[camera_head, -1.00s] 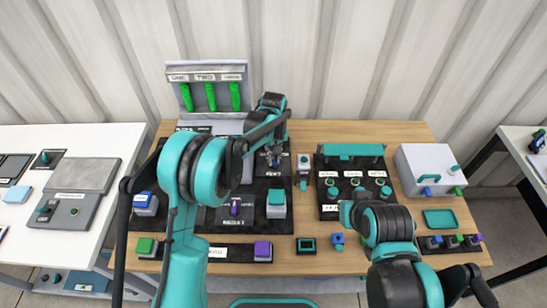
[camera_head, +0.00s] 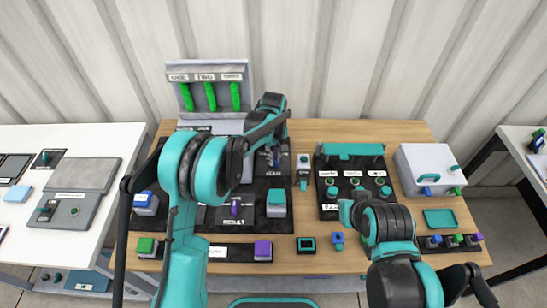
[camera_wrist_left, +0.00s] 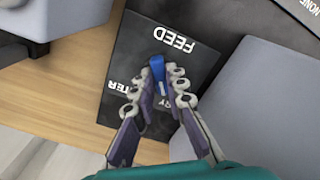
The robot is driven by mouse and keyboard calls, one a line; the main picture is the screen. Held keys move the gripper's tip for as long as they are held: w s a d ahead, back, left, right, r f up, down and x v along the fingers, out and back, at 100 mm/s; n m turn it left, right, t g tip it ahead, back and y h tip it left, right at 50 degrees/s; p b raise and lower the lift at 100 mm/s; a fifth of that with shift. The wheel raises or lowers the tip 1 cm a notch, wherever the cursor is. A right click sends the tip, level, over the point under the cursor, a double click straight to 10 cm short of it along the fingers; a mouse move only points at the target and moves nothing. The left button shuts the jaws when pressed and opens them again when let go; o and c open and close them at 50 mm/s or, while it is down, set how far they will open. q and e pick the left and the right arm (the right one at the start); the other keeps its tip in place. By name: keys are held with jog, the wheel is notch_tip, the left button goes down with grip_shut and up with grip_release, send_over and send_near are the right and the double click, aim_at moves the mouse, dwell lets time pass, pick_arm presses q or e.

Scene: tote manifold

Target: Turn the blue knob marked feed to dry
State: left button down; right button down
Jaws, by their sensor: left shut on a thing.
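The blue feed knob (camera_wrist_left: 157,72) sits on a dark panel (camera_wrist_left: 130,60) and shows in the left wrist view. The label FEED shows upside down above it. Two more labels below it are partly hidden by the fingers; one ends in TER and the other in RY. My left gripper (camera_wrist_left: 158,88) is shut on the knob, with a fingertip on each side. In the head view my left gripper (camera_head: 274,150) is over the dark panel, largely hidden by its own arm.
A grey box (camera_wrist_left: 255,85) stands close on the right in the wrist view. In the head view, a rack with green handles (camera_head: 211,95) stands behind. A panel with teal knobs (camera_head: 330,205) and a white box (camera_head: 425,160) are to the right.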

pick_arm(q)
jog(key=c, duration=1.5)
grip_release()
jog(key=shift+c, duration=0.2)
notch_tip(320, 180, up, 12)
